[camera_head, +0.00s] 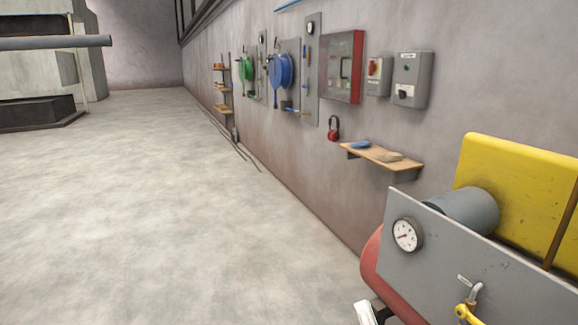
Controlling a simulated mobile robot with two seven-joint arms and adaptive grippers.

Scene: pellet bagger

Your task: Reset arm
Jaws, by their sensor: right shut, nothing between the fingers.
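My right gripper (372,312) shows only in part at the bottom edge, right of the middle. It is shut and empty, in front of the red rounded tank (371,262). Most of it is cut off by the frame. My left gripper is not in view.
A grey panel with a pressure gauge (407,235) and a yellow valve handle (468,313) stands close at the lower right, before a yellow housing (515,190). A wall shelf (384,156) juts out behind. The concrete floor (150,210) is clear at left.

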